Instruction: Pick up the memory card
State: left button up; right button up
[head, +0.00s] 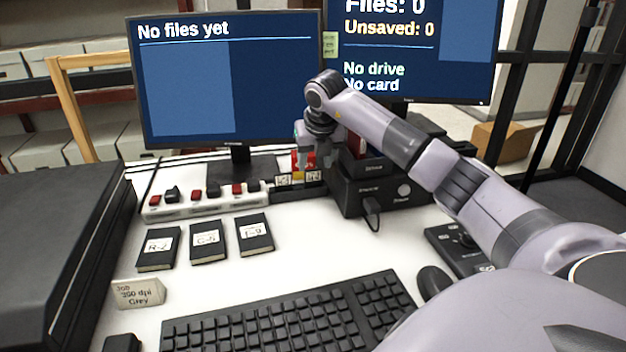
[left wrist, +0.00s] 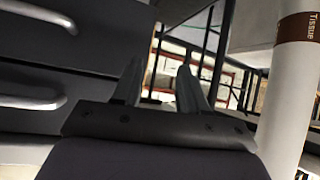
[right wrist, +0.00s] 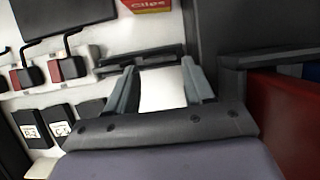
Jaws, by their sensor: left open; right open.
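I cannot pick out the memory card for certain. Small white labelled pieces (head: 283,180) stand at a low black holder (head: 300,192) behind the desk's middle, too small to read. My right gripper (head: 303,163) hangs over that holder, pointing down, beside a black dock (head: 365,190). In the right wrist view my right gripper (right wrist: 157,75) is open, with only a plain white surface between its fingers. My left gripper (left wrist: 160,75) is open and empty in the left wrist view, away from the desk top; the head view does not show it.
Three black labelled cases (head: 207,241) lie on the white desk. A power strip (head: 205,203), two monitors (head: 235,90), a keyboard (head: 290,315) and a mouse (head: 434,282) surround them. A red Clips box (right wrist: 150,5) is near the right gripper. A large black device (head: 60,240) fills the left.

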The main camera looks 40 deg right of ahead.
aim_at(313, 170)
jog(key=x, duration=0.5)
jog(key=c, duration=0.7)
jog(key=shift+w+r, duration=0.1)
